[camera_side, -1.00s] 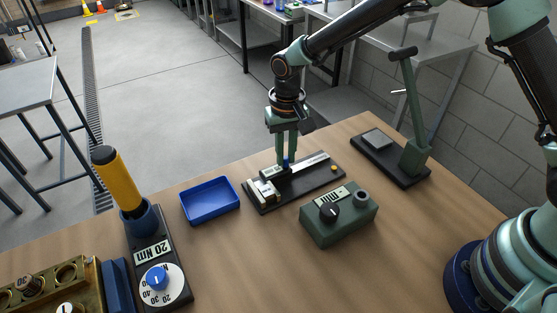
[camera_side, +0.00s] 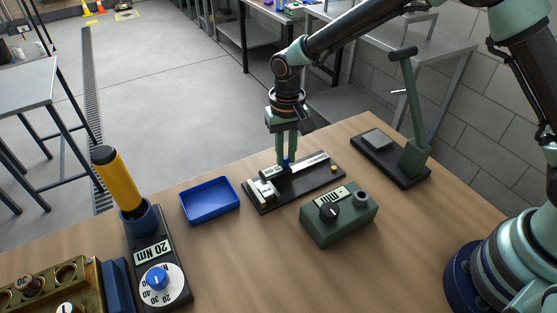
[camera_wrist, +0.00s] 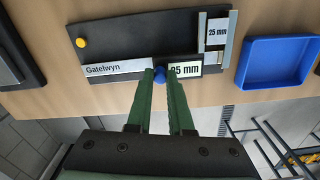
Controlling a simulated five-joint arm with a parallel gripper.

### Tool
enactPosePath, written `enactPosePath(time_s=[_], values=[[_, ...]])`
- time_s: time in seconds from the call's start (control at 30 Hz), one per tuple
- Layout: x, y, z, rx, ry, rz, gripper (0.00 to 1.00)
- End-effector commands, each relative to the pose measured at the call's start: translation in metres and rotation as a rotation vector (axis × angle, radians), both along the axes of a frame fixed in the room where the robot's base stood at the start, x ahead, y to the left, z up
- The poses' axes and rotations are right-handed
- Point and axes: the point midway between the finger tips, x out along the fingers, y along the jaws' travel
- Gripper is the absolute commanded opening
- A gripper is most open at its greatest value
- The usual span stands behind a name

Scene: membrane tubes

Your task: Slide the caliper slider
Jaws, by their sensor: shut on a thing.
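The caliper lies on a black base board (camera_side: 320,186) on the wooden table, with a silver beam (camera_side: 310,160) along it. Its slider (camera_side: 272,171) carries a white label, partly hidden in the wrist view, where "5 mm" (camera_wrist: 187,70) shows beside my fingers. A blue knob (camera_wrist: 159,74) on the slider sits between my fingertips. My gripper (camera_side: 286,160) points down and is shut on this knob. A block labelled "25 mm" (camera_wrist: 217,31) stands at the board's end between metal jaws. A yellow button (camera_wrist: 81,43) is at the other end.
An empty blue tray (camera_side: 210,201) is left of the board. A green box with a black dial (camera_side: 340,214) stands in front. A lever press (camera_side: 405,140) is at right, a torque tool (camera_side: 150,240) at left. Bare table lies between.

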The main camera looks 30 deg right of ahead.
Motion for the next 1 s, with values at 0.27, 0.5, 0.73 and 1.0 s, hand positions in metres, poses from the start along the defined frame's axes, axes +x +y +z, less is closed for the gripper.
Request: enactPosePath(time_s=[0.27, 0.5, 0.73, 1.0], values=[[0.0, 0.0, 0.001, 0.0, 0.0, 0.0, 0.0], [0.0, 0.0, 0.001, 0.0, 0.0, 0.0, 0.0], [0.0, -0.021, 0.001, 0.0, -0.001, -0.001, 0.0], [0.0, -0.02, 0.001, 0.0, -0.001, 0.001, 0.38]])
